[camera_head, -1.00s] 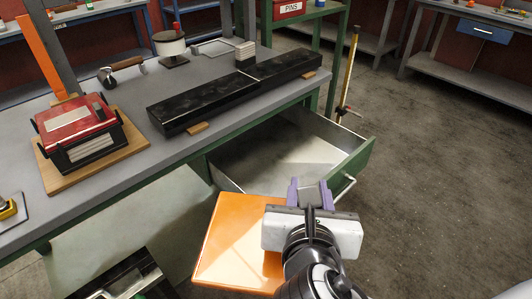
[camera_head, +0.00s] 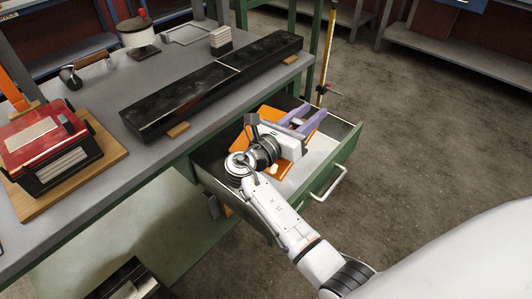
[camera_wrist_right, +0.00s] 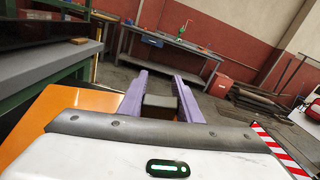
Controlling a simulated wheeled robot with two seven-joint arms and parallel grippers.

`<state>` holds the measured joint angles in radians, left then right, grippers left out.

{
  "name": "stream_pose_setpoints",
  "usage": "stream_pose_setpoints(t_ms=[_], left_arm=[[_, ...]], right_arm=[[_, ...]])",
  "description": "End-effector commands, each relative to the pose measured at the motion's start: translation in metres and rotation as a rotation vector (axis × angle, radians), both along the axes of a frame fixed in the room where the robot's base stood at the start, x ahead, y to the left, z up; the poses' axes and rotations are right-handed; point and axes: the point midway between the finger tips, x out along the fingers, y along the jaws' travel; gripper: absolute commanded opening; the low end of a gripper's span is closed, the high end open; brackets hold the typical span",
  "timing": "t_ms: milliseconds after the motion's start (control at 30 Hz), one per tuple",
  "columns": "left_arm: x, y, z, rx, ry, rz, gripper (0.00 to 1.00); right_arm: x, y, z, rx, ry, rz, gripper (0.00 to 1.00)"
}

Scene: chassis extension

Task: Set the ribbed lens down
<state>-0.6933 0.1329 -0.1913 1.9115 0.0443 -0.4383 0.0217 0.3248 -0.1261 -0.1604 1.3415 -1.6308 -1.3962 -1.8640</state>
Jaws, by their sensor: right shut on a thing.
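The thing I take as the ribbed lens is a flat, glossy orange panel (camera_head: 285,168); no ribs can be made out. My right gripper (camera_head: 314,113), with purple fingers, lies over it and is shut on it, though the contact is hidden. Both are over the open drawer (camera_head: 330,150), and the panel appears within its walls. I cannot tell whether the panel touches the drawer floor. In the right wrist view, the orange panel (camera_wrist_right: 62,103) shows left of the fingers (camera_wrist_right: 160,82), with a dark grey block between them. My left gripper is not in view.
The green-framed workbench (camera_head: 75,205) stands left of the drawer. It carries a long black rail (camera_head: 215,85), a red case (camera_head: 45,150) on a wooden board, and a stack of small plates (camera_head: 221,40). A yellow post (camera_head: 327,50) stands behind the drawer. Floor at right is open.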

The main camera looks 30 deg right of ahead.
Motion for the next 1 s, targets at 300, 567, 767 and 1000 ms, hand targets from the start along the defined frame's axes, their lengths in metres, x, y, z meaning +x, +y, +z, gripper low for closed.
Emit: stream_pose_setpoints(t_ms=[300, 567, 767, 1000], left_arm=[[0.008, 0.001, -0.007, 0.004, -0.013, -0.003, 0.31], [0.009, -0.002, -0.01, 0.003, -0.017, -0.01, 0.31], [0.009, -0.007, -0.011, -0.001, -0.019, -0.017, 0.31], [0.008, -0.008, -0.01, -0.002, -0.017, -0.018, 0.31]], right_arm=[[0.002, -0.001, -0.054, -0.011, 0.001, -0.001, 0.03], [0.001, -0.001, -0.083, -0.01, 0.002, -0.002, 0.03], [0.001, -0.001, -0.103, -0.01, -0.002, -0.002, 0.03], [0.001, -0.001, -0.102, -0.008, -0.002, -0.002, 0.03]])
